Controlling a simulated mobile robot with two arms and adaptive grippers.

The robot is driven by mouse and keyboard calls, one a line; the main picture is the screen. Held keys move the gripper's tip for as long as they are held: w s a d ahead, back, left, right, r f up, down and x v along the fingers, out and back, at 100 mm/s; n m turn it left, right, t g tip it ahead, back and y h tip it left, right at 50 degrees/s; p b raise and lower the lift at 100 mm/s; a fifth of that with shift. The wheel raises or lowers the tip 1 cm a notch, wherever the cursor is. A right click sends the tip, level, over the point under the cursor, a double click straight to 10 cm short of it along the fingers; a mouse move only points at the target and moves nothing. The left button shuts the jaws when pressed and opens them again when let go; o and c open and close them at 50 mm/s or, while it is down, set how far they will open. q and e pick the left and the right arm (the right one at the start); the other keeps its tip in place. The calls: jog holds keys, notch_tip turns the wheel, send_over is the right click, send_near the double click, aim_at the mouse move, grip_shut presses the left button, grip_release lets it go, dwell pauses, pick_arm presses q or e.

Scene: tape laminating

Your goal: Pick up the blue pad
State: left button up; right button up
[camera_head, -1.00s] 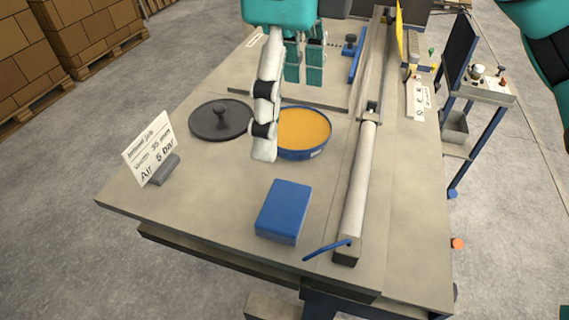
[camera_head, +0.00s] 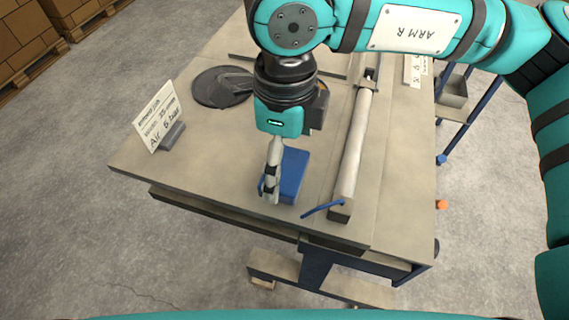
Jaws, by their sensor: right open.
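The blue pad (camera_head: 293,174), a flat blue block, lies on the worktable (camera_head: 225,190) near its front edge, left of the long pale roller. My right gripper (camera_head: 271,190) points down at the pad, with its pale, dark-banded finger in front of the pad's left part. A little blue shows on both sides of that finger. The jaws are open; the other finger is not clearly seen. I cannot tell whether the finger touches the pad. The pad appears to rest on the table. My left gripper is not in view.
The long pale roller (camera_head: 356,150) stands close on the pad's right. My right arm hides the area behind the pad. The tabletop between sign and pad is clear.

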aim_at(285, 168)
notch_tip(285, 168, down, 2)
jog(key=shift+w+f+p, duration=0.1)
jog(key=shift+f+p, duration=0.1)
jog(key=shift+p, duration=0.25)
jog(key=shift+f, duration=0.5)
jog(key=c, duration=0.9)
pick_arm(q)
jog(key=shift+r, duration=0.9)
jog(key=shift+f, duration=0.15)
pick_arm(e)
jog(key=shift+r, duration=0.15)
jog(key=shift+r+b, duration=0.65)
jog(key=shift+b, duration=0.05)
jog(key=shift+s+a+r+b, duration=0.2)
jog(key=shift+s+r+b, duration=0.05)
jog(key=shift+r+b, duration=0.15)
jog(key=shift+s+a+r+b, duration=0.2)
jog(key=shift+r+b, duration=0.15)
jog(key=shift+r, duration=0.05)
pick_arm(q)
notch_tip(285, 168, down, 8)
jog(key=b, duration=0.5)
pick_arm(e)
jog(key=s+a+r, duration=0.1)
jog(key=s+a, duration=0.8)
jog(key=s, duration=0.2)
jog(key=shift+s+r, duration=0.4)
